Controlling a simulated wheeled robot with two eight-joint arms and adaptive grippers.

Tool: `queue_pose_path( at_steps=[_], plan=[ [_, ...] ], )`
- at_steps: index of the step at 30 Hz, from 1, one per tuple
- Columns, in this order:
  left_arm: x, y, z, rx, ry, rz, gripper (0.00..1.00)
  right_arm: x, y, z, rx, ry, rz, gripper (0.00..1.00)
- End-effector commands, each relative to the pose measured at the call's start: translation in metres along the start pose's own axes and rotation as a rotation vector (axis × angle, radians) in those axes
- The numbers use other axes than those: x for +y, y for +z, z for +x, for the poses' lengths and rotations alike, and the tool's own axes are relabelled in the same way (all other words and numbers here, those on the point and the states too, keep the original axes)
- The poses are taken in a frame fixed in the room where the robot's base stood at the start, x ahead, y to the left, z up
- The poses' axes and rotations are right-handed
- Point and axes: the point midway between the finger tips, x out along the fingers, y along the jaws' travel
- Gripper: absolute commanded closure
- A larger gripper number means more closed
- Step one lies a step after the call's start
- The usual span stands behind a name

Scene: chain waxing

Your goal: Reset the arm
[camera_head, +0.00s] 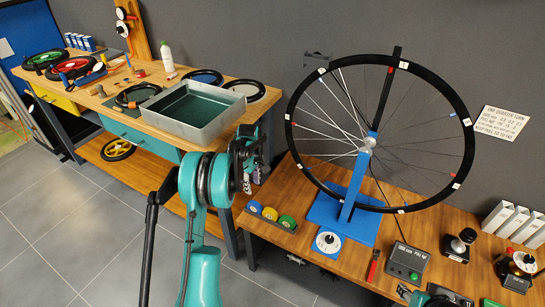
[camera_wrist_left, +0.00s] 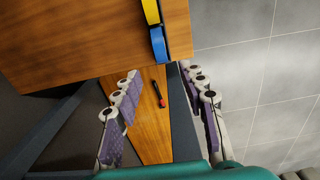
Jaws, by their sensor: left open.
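My left gripper (camera_head: 248,160) is raised in front of the benches in the head view, beside the right end of the metal tray and left of the wheel stand. My teal left arm rises to it from the bottom of the picture. In the left wrist view its two purple-padded fingers (camera_wrist_left: 162,76) are spread wide apart, with nothing held between them. The gap looks down past a wooden bench edge to a lower wooden surface (camera_wrist_left: 145,125), where a small red and black item (camera_wrist_left: 159,93) shows well beyond the fingers.
A spoked wheel (camera_head: 468,120) stands on a blue stand (camera_head: 353,190) on the right bench. Coloured rolls (camera_head: 270,214) line that bench's near left edge. The left bench holds a metal tray (camera_head: 200,133), a white bottle (camera_head: 168,60) and several wheels. Grey floor (camera_head: 60,230) is open at left.

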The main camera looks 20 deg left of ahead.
Motion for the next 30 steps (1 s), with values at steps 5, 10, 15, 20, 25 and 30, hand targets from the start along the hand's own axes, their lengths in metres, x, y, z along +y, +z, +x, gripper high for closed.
queue_pose_path(
  at_steps=[5,10,15,20,25,30],
  plan=[
    [0.000,0.001,-0.003,0.001,0.002,0.006,0.58,0.000,0.000,0.000,0.000,0.000,0.000,0.60],
    [-0.007,0.021,-0.040,0.019,0.040,0.107,0.58,0.000,0.000,0.000,0.000,0.000,0.000,0.60],
    [-0.032,0.065,-0.106,0.066,0.119,0.328,0.58,0.000,0.000,0.000,0.000,0.000,0.000,0.60],
    [-0.069,0.107,-0.157,0.124,0.196,0.552,0.58,0.000,0.000,0.000,0.000,0.000,0.000,0.60],
    [-0.119,0.148,-0.191,0.198,0.271,0.784,0.58,0.000,0.000,0.000,0.000,0.000,0.000,0.60],
    [-0.173,0.185,-0.206,0.284,0.341,1.012,0.58,0.000,0.000,0.000,0.000,0.000,0.000,0.60]
  ],
)
